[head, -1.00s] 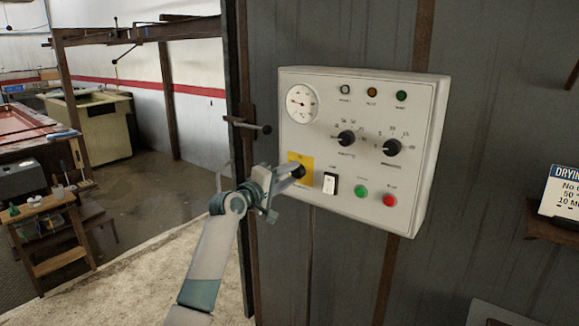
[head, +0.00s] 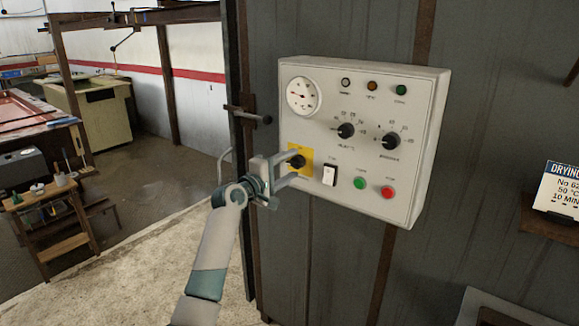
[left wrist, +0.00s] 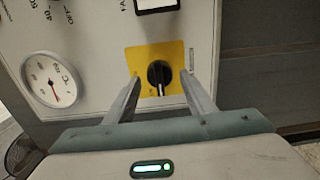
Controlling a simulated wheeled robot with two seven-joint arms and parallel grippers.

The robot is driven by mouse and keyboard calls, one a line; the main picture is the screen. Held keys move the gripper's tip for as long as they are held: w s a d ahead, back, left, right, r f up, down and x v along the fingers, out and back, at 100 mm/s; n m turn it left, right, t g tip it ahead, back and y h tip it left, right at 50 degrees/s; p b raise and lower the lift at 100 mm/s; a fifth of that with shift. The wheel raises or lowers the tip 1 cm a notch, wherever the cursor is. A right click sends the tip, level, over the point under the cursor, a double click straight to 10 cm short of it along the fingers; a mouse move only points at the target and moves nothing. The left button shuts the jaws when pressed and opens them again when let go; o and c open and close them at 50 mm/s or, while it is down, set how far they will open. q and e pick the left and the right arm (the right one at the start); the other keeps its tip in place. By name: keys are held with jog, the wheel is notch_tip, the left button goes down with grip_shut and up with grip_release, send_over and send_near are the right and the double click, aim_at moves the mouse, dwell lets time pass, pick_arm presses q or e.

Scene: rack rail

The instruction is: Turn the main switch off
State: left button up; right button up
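The main switch, a black rotary knob (head: 297,161) on a yellow plate (left wrist: 134,62), sits at the lower left of the white control panel (head: 330,95). In the left wrist view the knob (left wrist: 158,72) shows a pale pointer line towards the bottom of the picture, which is the panel's left side. My left gripper (head: 299,165) is open in front of the plate. In the left wrist view its fingers (left wrist: 161,78) stand one on each side of the knob, with gaps showing. My right gripper is in neither view.
Beside the plate is a white rocker switch (head: 329,175), then a green button (head: 360,183) and a red button (head: 387,193). A round gauge (head: 304,97) and two black dials are above. A door handle (head: 250,115) juts out left of the panel.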

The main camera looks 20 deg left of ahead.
pick_arm(q)
jog(key=shift+s, duration=0.15)
jog(key=shift+s+a+f, duration=0.1)
jog(key=shift+s+a, duration=0.15)
jog(key=shift+s, duration=0.25)
jog(key=b+v, duration=0.4)
jog(key=v, duration=1.2)
jog(key=shift+b, duration=0.3)
